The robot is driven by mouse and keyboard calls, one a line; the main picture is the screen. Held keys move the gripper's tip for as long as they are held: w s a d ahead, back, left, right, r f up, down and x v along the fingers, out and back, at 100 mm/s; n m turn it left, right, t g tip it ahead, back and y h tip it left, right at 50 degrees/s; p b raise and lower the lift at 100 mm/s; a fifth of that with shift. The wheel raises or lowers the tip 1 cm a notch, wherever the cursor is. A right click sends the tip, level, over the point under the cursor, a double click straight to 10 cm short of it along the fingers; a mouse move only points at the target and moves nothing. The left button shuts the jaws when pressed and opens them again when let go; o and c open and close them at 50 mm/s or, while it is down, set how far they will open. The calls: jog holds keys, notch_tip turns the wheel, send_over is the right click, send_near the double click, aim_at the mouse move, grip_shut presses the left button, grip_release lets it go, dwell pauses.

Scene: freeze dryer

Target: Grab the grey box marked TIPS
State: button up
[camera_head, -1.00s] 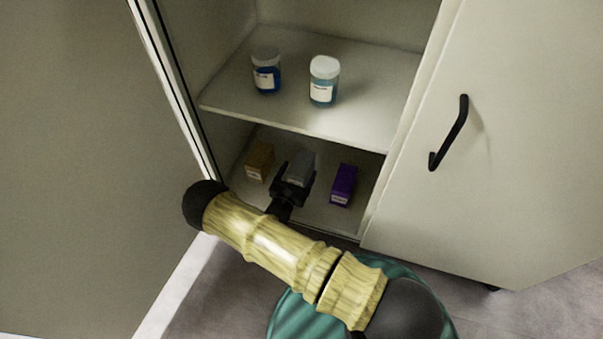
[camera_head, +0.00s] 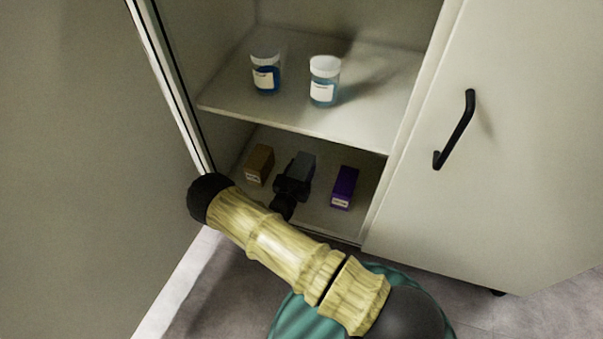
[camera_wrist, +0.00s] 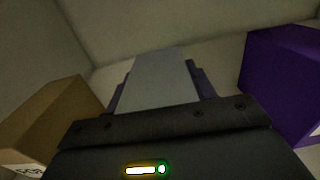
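The grey box (camera_head: 302,164) stands on the lower level of the open cabinet, between a brown box and a purple box. My gripper (camera_head: 296,178) is at its near end, with one finger along each side. In the wrist view the grey box (camera_wrist: 158,80) lies between the two fingers (camera_wrist: 160,90), with no clear gap on either side, so the gripper looks shut on it. The gripper body hides the box's near face, and no TIPS marking can be read. Whether the box is off the floor of the cabinet cannot be told.
The brown box (camera_head: 259,164) is close on the left, the purple box (camera_head: 344,187) on the right. A shelf (camera_head: 220,97) with two white-lidded jars (camera_head: 266,75) (camera_head: 325,82) is above. The right door (camera_head: 520,150) has a black handle (camera_head: 455,130).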

jog(key=c, duration=0.4)
jog(key=shift+o, duration=0.2)
notch_tip(320, 180, up, 10)
jog(key=p, duration=0.7)
